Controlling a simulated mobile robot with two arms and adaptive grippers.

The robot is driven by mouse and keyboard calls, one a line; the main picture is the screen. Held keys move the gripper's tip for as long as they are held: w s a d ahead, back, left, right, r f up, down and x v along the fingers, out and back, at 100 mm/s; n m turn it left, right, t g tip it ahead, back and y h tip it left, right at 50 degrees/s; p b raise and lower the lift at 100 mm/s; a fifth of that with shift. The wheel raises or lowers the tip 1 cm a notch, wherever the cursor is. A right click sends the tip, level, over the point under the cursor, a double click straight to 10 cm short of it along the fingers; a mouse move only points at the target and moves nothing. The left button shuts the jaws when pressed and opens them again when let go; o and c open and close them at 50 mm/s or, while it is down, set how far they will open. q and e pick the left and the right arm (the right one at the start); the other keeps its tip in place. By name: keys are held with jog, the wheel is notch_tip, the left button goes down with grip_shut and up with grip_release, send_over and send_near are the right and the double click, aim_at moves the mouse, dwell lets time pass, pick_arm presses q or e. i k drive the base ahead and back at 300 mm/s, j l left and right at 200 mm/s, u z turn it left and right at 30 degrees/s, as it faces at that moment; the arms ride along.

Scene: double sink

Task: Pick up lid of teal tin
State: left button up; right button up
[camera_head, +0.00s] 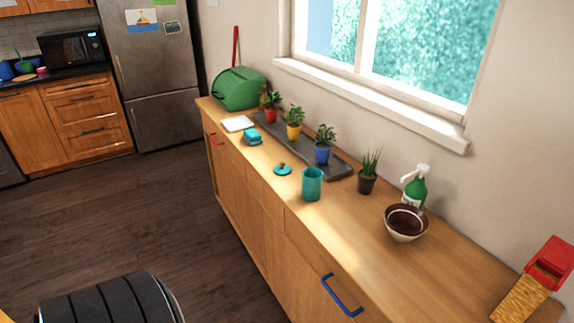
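The teal tin (312,185) stands upright on the wooden counter, in the middle right of the head view. A small round teal lid (283,170) with a brownish knob lies flat on the counter just left of the tin, apart from it. Neither of my grippers shows in this view.
The wooden counter (262,185) runs along the wall under the window. A grey tray (342,169) with potted plants lies behind the lid.

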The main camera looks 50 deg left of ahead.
aim_at(282, 170)
jog(key=u, duration=1.3)
